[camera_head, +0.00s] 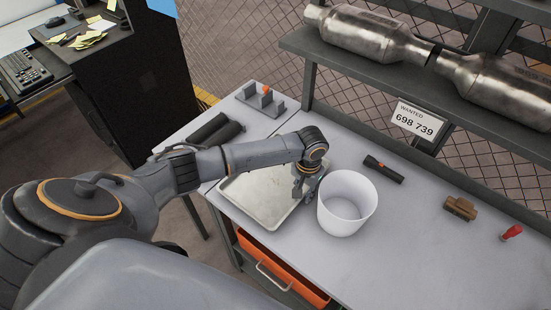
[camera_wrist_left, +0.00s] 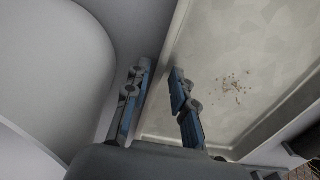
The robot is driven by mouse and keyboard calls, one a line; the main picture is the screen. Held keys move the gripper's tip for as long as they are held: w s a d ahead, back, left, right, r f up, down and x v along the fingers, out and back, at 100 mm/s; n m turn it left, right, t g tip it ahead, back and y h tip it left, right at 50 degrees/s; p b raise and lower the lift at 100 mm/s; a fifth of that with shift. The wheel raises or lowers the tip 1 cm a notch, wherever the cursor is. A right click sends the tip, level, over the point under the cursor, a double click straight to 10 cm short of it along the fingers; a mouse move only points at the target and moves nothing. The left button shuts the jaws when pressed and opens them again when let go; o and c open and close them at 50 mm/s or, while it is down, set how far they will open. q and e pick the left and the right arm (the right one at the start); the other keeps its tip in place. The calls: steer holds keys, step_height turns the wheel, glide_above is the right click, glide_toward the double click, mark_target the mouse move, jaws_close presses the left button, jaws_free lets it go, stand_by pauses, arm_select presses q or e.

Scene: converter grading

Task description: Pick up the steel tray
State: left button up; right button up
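The steel tray (camera_head: 262,197) is a shallow, pale metal rectangle lying on the grey workbench, left of a white bucket. My left arm reaches across it and hides part of its far side. My left gripper (camera_head: 303,190) points down at the tray's right edge, beside the bucket. In the left wrist view my left gripper (camera_wrist_left: 158,90) has its two blue-padded fingers apart, with the rim of the steel tray (camera_wrist_left: 235,50) running between them. One finger is outside the rim, the other over the inside. Small brown specks lie on the tray floor. My right gripper is not in view.
The white bucket (camera_head: 346,203) stands close to the gripper and also fills the left of the wrist view (camera_wrist_left: 50,60). A flashlight (camera_head: 383,169), a brown block (camera_head: 460,208) and a red-topped item (camera_head: 511,232) lie to the right. A shelf (camera_head: 400,75) holds metal converters behind.

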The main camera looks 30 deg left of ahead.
arm_select(q)
jaws_close()
steer(key=shift+r, duration=0.1)
step_height(320, 180, up, 9)
steer(key=shift+f+b, duration=0.1)
steer(key=shift+b, duration=0.65)
steer(key=shift+r, duration=0.6)
